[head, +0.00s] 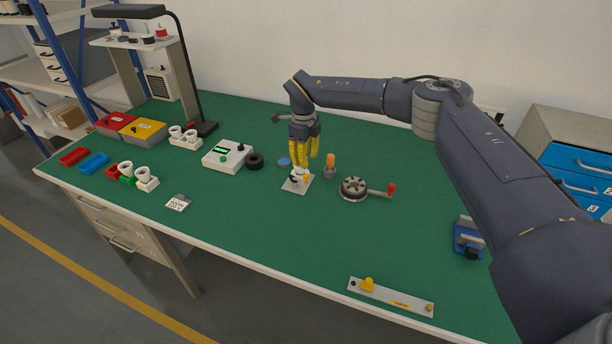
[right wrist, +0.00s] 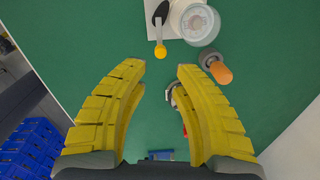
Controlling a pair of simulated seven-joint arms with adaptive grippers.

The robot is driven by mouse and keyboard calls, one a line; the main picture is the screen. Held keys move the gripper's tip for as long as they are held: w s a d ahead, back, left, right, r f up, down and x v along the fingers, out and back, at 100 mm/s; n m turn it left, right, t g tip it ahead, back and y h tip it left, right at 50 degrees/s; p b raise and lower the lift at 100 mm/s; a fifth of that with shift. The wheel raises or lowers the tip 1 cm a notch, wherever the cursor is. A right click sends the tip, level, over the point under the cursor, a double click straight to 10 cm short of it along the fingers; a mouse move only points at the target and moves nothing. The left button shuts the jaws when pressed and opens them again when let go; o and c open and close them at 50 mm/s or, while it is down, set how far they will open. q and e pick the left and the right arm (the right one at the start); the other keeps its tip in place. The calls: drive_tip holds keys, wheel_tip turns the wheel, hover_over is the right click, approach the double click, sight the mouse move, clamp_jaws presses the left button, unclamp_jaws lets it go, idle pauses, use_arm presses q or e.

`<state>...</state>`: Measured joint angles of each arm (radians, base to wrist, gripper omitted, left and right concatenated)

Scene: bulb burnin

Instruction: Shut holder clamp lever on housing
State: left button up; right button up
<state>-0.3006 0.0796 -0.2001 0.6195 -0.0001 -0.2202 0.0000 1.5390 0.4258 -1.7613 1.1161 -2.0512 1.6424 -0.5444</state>
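The holder (head: 289,187) is a light square plate on the green bench, below my right gripper (head: 306,162). A small white housing (head: 297,173) stands on it, partly hidden by the yellow fingers. The clamp lever (head: 306,178) has a yellow-orange tip. My left gripper is not in view.
An orange-topped post (head: 330,166) stands close right of the holder. A round dark fixture with a red-knobbed crank (head: 354,188) is farther right. A white box with a green display (head: 227,155) and a black ring (head: 255,161) stand left. The front-middle bench is clear.

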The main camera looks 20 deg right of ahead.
sight(306, 175)
wheel_tip(306, 175, down, 8)
drive_tip(key=shift+w+d+f, duration=0.1)
drive_tip(key=shift+w+d, duration=0.05)
idle(0.3)
